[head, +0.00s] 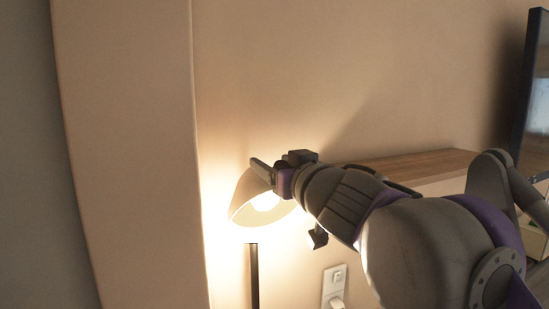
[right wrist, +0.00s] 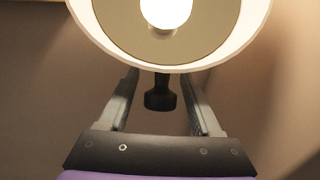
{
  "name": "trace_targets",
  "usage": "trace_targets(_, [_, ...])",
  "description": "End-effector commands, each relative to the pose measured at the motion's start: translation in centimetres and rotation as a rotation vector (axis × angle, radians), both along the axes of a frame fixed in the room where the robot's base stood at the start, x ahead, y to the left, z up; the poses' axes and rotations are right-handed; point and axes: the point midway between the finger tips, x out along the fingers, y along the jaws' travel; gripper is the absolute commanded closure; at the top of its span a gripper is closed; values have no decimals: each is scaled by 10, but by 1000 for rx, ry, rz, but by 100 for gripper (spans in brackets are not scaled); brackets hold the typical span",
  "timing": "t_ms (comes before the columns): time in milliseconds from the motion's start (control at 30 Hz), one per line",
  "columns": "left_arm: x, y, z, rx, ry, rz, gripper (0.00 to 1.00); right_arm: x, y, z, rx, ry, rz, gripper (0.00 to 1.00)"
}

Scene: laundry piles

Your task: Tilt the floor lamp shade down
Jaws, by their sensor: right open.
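The floor lamp has a lit, pale shade (head: 247,197) on a thin dark pole (head: 254,275). Its open side faces down and towards me, with the bulb glowing inside. My right gripper (head: 264,174) is at the shade's upper right and covers part of it. In the right wrist view the shade (right wrist: 108,25) and bulb (right wrist: 166,12) fill the top. The open fingers (right wrist: 158,76) reach up to the shade's rim, where their tips are hidden. A dark knob-like part (right wrist: 160,96) shows between them. I cannot tell whether the fingers touch the shade. My left gripper is out of view.
A wooden-topped shelf (head: 415,163) is on the wall behind my right arm. A white wall socket (head: 335,285) sits below it. A dark-framed screen (head: 530,85) is at the right edge. A wall corner (head: 130,150) stands left of the lamp.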

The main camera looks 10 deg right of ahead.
Motion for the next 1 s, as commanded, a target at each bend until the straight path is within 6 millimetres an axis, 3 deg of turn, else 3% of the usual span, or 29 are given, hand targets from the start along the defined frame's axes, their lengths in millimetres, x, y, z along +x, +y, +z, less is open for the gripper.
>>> trace_targets(267, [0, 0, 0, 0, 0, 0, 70, 2, 0, -1, 0, 1, 0, 35])
trace_targets(600, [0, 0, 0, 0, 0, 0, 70, 2, 0, -1, 0, 1, 0, 92])
trace_targets(667, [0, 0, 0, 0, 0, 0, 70, 2, 0, -1, 0, 0, 0, 100])
trace_targets(1000, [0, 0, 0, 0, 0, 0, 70, 2, 0, -1, 1, 0, 0, 100])
